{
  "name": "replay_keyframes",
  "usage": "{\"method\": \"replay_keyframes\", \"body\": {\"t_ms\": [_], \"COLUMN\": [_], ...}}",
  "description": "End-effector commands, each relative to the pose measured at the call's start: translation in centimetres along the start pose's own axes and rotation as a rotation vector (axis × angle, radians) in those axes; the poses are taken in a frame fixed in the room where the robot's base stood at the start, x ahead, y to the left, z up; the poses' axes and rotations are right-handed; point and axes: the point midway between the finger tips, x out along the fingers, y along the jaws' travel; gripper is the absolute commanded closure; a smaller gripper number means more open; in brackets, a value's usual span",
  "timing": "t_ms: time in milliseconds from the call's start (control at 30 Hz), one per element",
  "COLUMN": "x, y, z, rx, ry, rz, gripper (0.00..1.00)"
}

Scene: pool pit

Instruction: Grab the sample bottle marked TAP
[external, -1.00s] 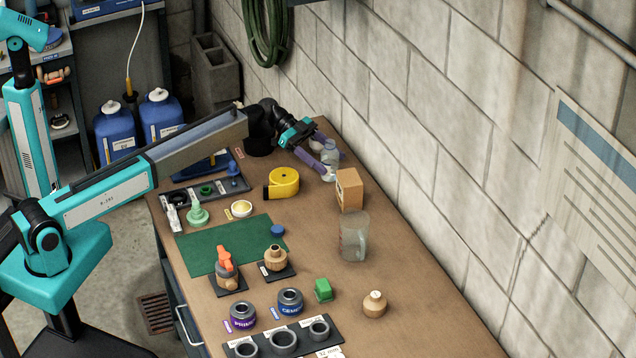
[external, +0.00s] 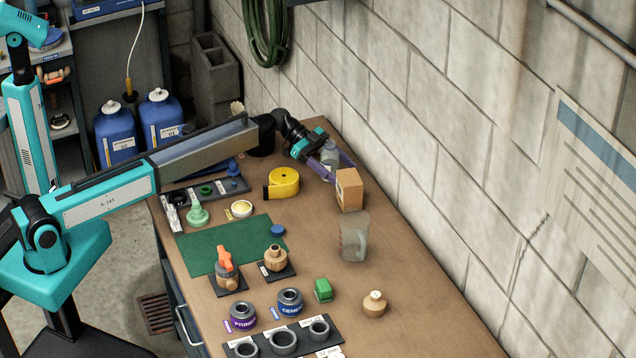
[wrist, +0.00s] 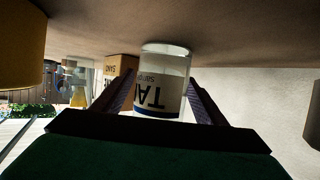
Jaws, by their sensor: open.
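The sample bottle (wrist: 162,62) is clear, with a white label that appears upside down in the wrist view and reads TA, its last letter cut off or hidden. It stands between the two purple fingers of my gripper (wrist: 162,78), which are open with one on each side. I cannot tell whether either finger touches it. In the external view the bottle (external: 329,150) is at the far end of the bench by the wall, partly hidden by my gripper (external: 341,171).
A cardboard box (external: 349,190) stands just in front of my gripper. A yellow tape roll (external: 283,183) lies to its left, and a clear jug (external: 354,238) stands nearer the camera. The block wall (external: 410,130) runs close along the right side.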

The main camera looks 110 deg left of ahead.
Motion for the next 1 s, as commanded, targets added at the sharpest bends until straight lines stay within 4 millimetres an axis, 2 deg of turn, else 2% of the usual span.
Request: {"method": "replay_keyframes", "body": {"t_ms": [67, 333, 1000], "x": [0.0, -0.01, -0.26], "y": [0.0, 0.0, -0.01], "z": [0.0, -0.01, -0.65], "rx": [0.0, 0.0, 0.0], "ry": [0.0, 0.0, 0.001], "rz": [0.0, 0.0, 0.0], "gripper": [0.38, 0.82, 0.82]}}
